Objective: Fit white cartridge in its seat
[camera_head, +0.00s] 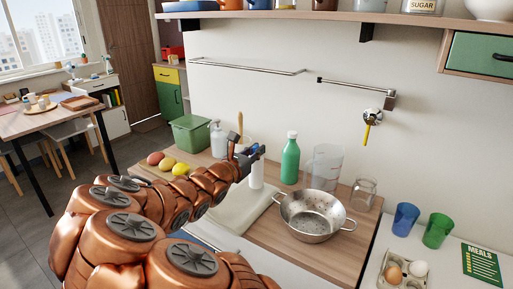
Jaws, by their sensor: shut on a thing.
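My gripper (250,158) is above the wooden counter, at the end of my copper-coloured arm. It is shut on the white cartridge (257,174), a pale upright cylinder that hangs below the fingers. The fingers hide its top, and a small blue part shows beside them. I cannot tell whether its lower end touches anything. A round chrome fitting (373,114) with a yellow stick below it hangs on the wall to the right, under a metal bar. I cannot make out for certain which thing is the cartridge's seat.
A green bottle (290,158), a clear jug (325,166), a steel colander (313,214) and a glass jar (363,193) stand right of my gripper. A soap dispenser (218,139) and a green box (190,134) stand behind left. A shelf (330,15) runs above.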

